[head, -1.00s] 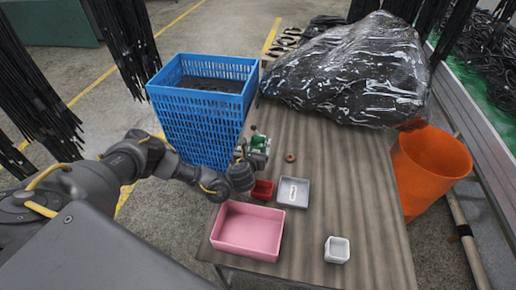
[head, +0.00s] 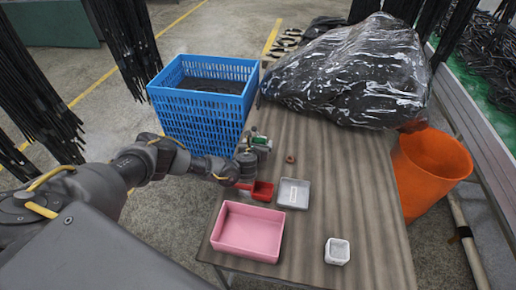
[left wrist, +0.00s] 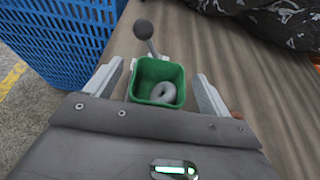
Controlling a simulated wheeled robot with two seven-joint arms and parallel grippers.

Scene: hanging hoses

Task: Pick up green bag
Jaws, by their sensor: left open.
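The green thing (head: 261,142) is a small open-topped box on the table, near the blue basket's right side. In the left wrist view the green box (left wrist: 146,77) holds a grey ring (left wrist: 163,92). A dark ball on a stem (left wrist: 144,32) stands at its far edge. My left gripper (left wrist: 160,74) is open, with one pale finger on each side of the box. There are gaps beside the box, and I see no grip on it. In the head view the wrist partly hides the near side of the box. My right gripper is not in view.
A tall blue basket (head: 200,112) stands at the left. A red tray (head: 263,191), a grey tray (head: 293,194), a pink tray (head: 247,231) and a white cup (head: 337,251) are nearer. A plastic-wrapped bundle (head: 350,75) fills the back. The table's right middle is clear.

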